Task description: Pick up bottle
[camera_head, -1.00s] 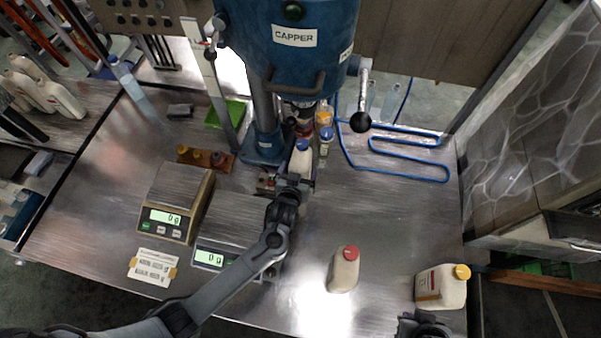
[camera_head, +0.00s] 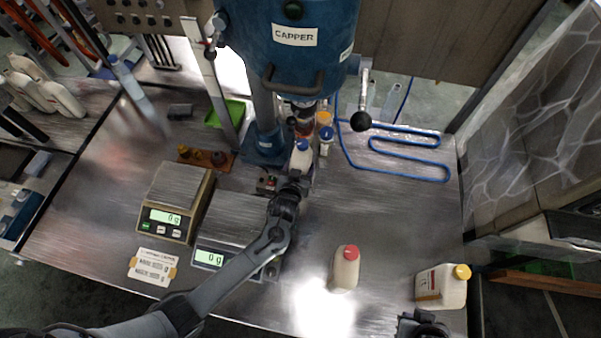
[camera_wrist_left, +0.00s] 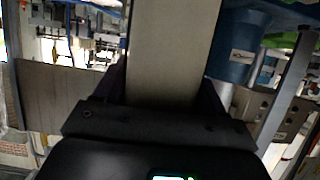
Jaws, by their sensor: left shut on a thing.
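My left gripper (camera_head: 298,184) is shut on a pale bottle with a blue cap (camera_head: 301,157), close to the base of the blue capper. In the left wrist view the pale bottle body (camera_wrist_left: 172,50) fills the space between the fingers of my left gripper (camera_wrist_left: 165,95). The gripper hides the bottle's lower part, and I cannot tell whether it touches the table. A pale bottle with a red cap (camera_head: 344,270) stands at the front. A white jug with a yellow cap (camera_head: 441,287) stands at the right. My right gripper (camera_head: 424,328) shows only in part at the bottom edge.
The blue capper (camera_head: 290,50) overhangs the back of the metal table. Small bottles (camera_head: 326,138) stand beside the held bottle. Two scales (camera_head: 168,217) are at the left, both reading 0 g. A blue tube rack (camera_head: 408,168) lies at the right. The right middle is clear.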

